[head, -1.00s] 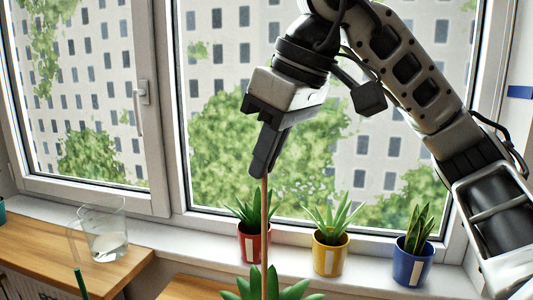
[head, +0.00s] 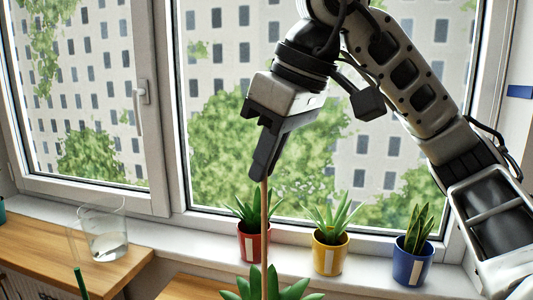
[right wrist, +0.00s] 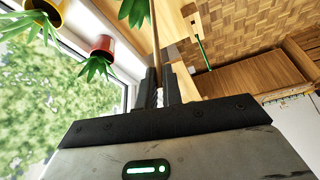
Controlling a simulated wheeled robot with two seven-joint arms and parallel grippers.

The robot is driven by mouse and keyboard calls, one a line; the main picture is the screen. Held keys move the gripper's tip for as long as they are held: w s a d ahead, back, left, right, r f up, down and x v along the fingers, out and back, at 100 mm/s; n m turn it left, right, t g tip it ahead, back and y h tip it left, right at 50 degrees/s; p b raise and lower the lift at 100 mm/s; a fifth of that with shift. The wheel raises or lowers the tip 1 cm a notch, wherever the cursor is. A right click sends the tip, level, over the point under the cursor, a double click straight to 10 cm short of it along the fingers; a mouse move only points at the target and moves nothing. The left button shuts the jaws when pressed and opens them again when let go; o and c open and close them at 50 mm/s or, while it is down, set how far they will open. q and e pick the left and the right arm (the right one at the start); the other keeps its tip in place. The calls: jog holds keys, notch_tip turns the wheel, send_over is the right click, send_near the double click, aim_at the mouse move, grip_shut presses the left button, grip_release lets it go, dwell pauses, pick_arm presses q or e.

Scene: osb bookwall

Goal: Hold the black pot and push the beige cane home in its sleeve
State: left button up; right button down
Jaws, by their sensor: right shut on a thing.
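The beige cane (head: 264,240) stands upright at the lower middle of the head view, rising from a green-leaved plant (head: 290,290). My right gripper (head: 264,177) is shut on the upper end of the cane, pointing down. In the right wrist view the cane (right wrist: 155,35) runs away from between the fingers of my right gripper (right wrist: 157,85), with some green leaves (right wrist: 133,10) beside it. The black pot and the sleeve do not show in either view. My left gripper is not in view.
On the sill stand a red pot (head: 249,246), a yellow pot (head: 329,259) and a blue pot (head: 410,268), with plants. A glass (head: 107,240) stands on the wooden surface (head: 50,247) at left. A thin green stick (head: 79,280) shows at the lower left.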

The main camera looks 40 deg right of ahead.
aim_at(267, 219)
jog(key=shift+f, duration=4.3)
jog(key=c, duration=1.5)
grip_release()
jog(key=v, duration=1.2)
jog(key=shift+w, duration=0.1)
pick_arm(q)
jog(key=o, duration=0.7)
